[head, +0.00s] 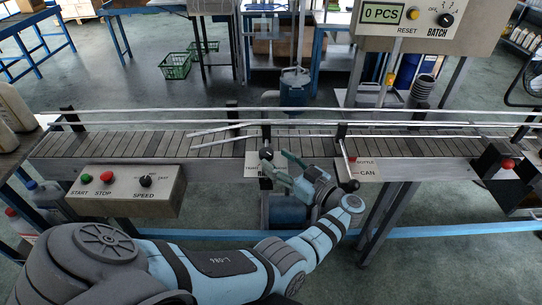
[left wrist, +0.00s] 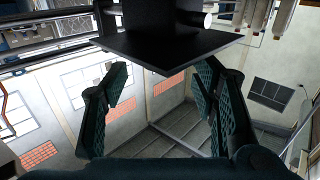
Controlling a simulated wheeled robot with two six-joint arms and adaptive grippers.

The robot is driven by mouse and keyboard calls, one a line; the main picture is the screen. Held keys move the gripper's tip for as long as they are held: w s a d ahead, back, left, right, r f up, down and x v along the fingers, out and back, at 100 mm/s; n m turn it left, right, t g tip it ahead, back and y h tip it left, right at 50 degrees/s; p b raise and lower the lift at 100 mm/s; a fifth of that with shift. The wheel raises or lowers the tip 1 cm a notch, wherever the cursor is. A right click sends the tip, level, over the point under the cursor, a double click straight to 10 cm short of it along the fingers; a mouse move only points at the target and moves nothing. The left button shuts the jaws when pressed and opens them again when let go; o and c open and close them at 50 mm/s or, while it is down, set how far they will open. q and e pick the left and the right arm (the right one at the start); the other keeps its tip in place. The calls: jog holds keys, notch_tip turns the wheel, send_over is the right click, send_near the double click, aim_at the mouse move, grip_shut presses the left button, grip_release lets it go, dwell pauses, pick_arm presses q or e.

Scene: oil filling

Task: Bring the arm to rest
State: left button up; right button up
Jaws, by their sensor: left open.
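My left arm (head: 215,266) reaches in from the bottom left of the head view to the front edge of the conveyor. My left gripper (head: 277,163) is at that edge, close to a black knob (head: 266,153); I cannot tell whether they touch. In the left wrist view the two fingers of the gripper (left wrist: 158,98) stand wide apart with nothing held between them. A dark flat plate (left wrist: 175,50) shows above and beyond the fingers. My right arm and gripper are not in view.
The conveyor (head: 120,145) runs across the head view with rails above its belt. A start/stop box (head: 125,191) is at left front, a lever (head: 349,165) right of the gripper, and a black box with a red button (head: 507,165) at far right. A batch counter (head: 425,20) hangs above.

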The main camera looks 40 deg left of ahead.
pick_arm(q)
jog(key=d, duration=0.4)
jog(key=shift+s, duration=0.25)
jog(key=shift+a, duration=0.15)
